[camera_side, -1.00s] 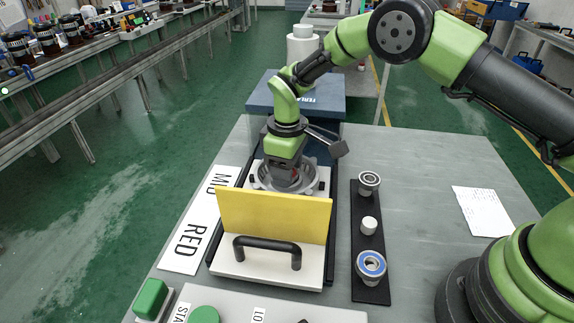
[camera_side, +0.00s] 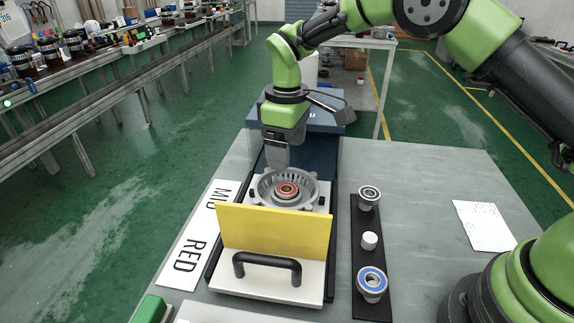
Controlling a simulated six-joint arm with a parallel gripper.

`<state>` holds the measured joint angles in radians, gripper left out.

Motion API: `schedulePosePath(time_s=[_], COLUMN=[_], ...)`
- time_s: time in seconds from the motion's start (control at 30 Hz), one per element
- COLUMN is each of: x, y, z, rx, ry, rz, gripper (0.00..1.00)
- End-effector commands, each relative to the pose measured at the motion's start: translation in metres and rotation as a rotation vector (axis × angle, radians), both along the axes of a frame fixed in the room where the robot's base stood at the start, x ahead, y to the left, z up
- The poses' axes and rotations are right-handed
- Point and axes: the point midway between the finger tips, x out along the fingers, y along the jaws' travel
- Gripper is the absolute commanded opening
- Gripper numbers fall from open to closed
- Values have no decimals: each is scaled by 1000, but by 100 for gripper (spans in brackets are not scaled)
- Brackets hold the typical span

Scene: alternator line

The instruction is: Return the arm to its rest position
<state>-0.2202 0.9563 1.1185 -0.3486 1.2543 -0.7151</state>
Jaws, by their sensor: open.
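My gripper (camera_side: 277,156) hangs just above and behind a grey alternator housing (camera_side: 265,187), at the end of my green and black arm. It points down and nothing shows in it. The housing lies in a white fixture plate (camera_side: 265,281) behind an upright yellow panel (camera_side: 275,232). A bearing with a reddish ring (camera_side: 287,189) sits in the middle of the housing. The yellow panel hides the front part of the housing. The fingertips are small and partly merge with the dark background.
A black strip (camera_side: 372,310) to the right carries a small bearing (camera_side: 369,195), a white cylinder (camera_side: 370,240) and a blue-ringed bearing (camera_side: 371,281). A black handle (camera_side: 267,262) stands in front of the panel. A paper sheet (camera_side: 484,225) lies on the right, with bare table around it.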

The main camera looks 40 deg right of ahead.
Motion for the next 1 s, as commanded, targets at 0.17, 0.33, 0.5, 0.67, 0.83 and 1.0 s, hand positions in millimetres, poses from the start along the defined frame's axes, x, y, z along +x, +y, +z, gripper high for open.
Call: schedulePosePath(time_s=[0.17,0.33,0.5,0.67,0.83,1.0], x=[-2,-19,-61,-111,-170,-222], y=[-2,-13,-29,-43,-54,-61], z=[22,73,133,172,192,190], rx=[8,50,121,198,288,378], ry=[-13,-84,-180,-269,-361,-439], rz=[-19,-127,-299,-461,-631,-782], gripper=[78,78,78,78,78,78])
